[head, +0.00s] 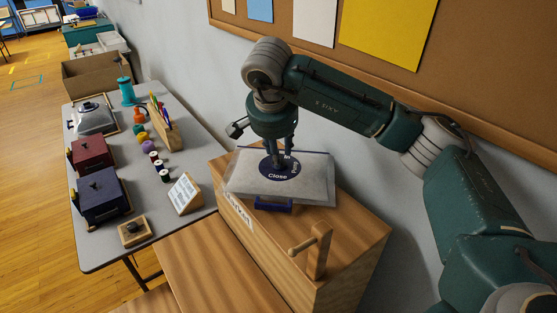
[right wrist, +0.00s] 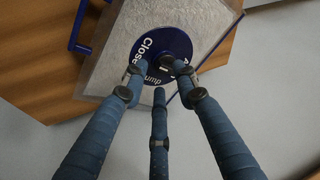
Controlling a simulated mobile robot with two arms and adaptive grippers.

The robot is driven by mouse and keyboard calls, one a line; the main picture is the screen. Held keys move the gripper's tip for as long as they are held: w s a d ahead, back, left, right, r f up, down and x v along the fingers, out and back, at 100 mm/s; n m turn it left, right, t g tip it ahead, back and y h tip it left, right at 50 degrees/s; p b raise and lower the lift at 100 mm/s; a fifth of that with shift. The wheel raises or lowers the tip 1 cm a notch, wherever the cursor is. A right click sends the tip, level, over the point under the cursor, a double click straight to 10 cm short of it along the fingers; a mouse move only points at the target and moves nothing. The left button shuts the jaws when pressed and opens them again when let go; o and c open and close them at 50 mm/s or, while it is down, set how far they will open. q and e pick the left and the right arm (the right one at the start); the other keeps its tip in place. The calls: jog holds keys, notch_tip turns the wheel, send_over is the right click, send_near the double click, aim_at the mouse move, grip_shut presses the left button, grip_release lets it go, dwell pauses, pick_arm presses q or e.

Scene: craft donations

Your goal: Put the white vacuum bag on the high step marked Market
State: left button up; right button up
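The white vacuum bag (head: 310,185) is flat and pale, with a round dark-blue disc lettered "Close" and "Pump". It is over the back left part of the high wooden step (head: 350,235), whose label (head: 239,208) is partly covered by it. My right gripper (head: 279,162) is above the bag with its fingertips together at the disc. The right wrist view shows the three fingers (right wrist: 157,75) closed in around the middle of the disc on the bag (right wrist: 190,22). Whether the bag's underside touches the step is hidden. My left gripper is not in view.
A blue piece (head: 273,204) shows under the bag's front edge. A wooden peg handle (head: 317,250) stands on the step's front part. A lower wooden step (head: 205,262) is at left. The grey table (head: 105,255) holds boxes, spools and a small sign. A wall and corkboard are close behind.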

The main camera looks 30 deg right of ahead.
jog(key=v, duration=0.8)
jog(key=shift+r+b, duration=0.3)
jog(key=shift+s+a+f, duration=0.1)
jog(key=shift+s+a, duration=0.05)
